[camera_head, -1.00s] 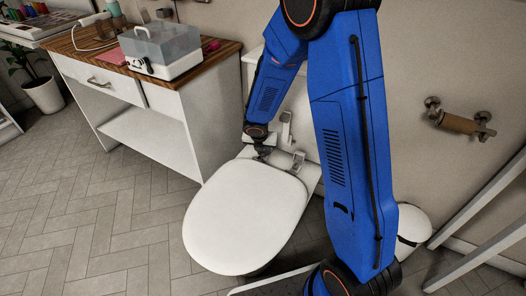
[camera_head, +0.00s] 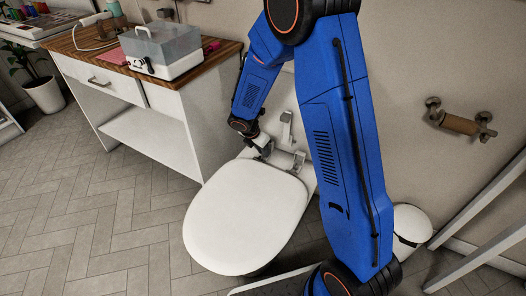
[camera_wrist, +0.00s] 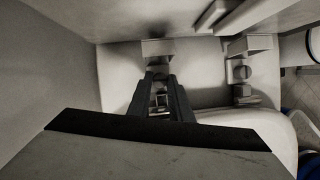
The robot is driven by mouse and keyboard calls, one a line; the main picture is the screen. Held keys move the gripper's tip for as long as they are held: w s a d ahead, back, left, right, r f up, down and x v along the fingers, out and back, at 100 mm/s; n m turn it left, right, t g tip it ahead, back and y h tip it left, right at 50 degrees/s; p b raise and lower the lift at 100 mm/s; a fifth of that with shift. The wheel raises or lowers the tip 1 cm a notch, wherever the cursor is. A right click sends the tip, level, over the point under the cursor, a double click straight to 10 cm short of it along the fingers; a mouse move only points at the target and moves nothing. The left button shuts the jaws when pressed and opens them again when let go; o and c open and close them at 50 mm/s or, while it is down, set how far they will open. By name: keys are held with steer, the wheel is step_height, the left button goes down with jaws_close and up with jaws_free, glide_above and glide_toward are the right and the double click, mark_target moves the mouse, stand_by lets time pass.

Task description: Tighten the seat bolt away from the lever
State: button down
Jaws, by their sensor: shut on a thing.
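The white toilet seat lid (camera_head: 245,220) is down on the toilet. My gripper (camera_head: 263,145) is at the left hinge at the back of the seat, farther left than the pale upright piece (camera_head: 286,128) that looks like the lever. In the wrist view my gripper (camera_wrist: 157,82) has its two dark fingers close together on the left seat bolt (camera_wrist: 157,73), under the left hinge block (camera_wrist: 157,48). The fingers hide part of the bolt. The right seat bolt (camera_wrist: 242,74) stands free below its own hinge block (camera_wrist: 250,44).
A white cabinet (camera_head: 165,115) with a wooden top stands close on the left. A small white bin (camera_head: 410,228) stands behind my arm. The tiled floor at left is clear.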

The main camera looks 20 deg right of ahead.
steer(key=m, duration=0.2)
steer(key=m+g, duration=0.1)
steer(key=shift+w+m+g, duration=0.2)
steer(key=shift+m+g, duration=0.1)
steer(key=shift+m, duration=0.1)
steer(key=m+g, duration=0.1)
steer(key=m, duration=0.2)
steer(key=shift+w+m, duration=0.1)
steer(key=shift+m, duration=0.2)
steer(key=m+g, duration=0.1)
steer(key=m, duration=0.2)
steer(key=shift+w+m+g, duration=0.15)
steer(key=shift+m+g, duration=0.15)
steer(key=shift+w+m+g+y, duration=0.1)
steer(key=shift+m+g+y, duration=0.35)
steer(key=shift+m, duration=1.15)
steer(key=shift+d, duration=0.1)
steer(key=c, duration=1.6)
jaws_free()
